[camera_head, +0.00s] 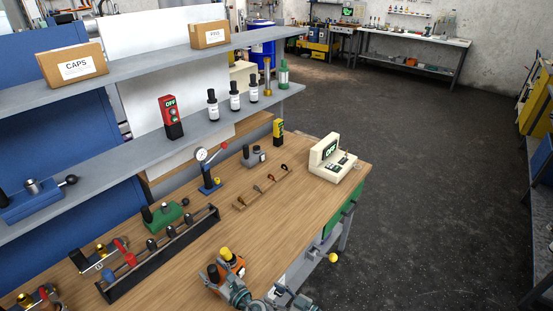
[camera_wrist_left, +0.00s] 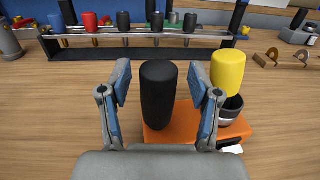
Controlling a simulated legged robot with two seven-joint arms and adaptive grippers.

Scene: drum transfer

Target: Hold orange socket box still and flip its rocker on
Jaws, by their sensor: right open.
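The orange socket box (camera_head: 236,264) sits on the wooden bench near its front edge, at the bottom of the head view. It also shows in the left wrist view (camera_wrist_left: 182,118). It carries a tall black post (camera_wrist_left: 158,96) and a yellow knob (camera_wrist_left: 228,72) above a dark round base. I cannot make out the rocker. My left gripper (camera_wrist_left: 160,92) is open, with the black post between its fingers and visible gaps on both sides. My right gripper (camera_head: 287,296) is open at the bottom edge of the head view, right of the box and apart from it.
A long black rack (camera_head: 160,256) with several knobs lies behind and left of the box. A wooden strip (camera_head: 262,188) with small hooks, a dial gauge stand (camera_head: 208,175) and a cream OFF device (camera_head: 335,158) stand farther back. Bare bench lies between them and the box.

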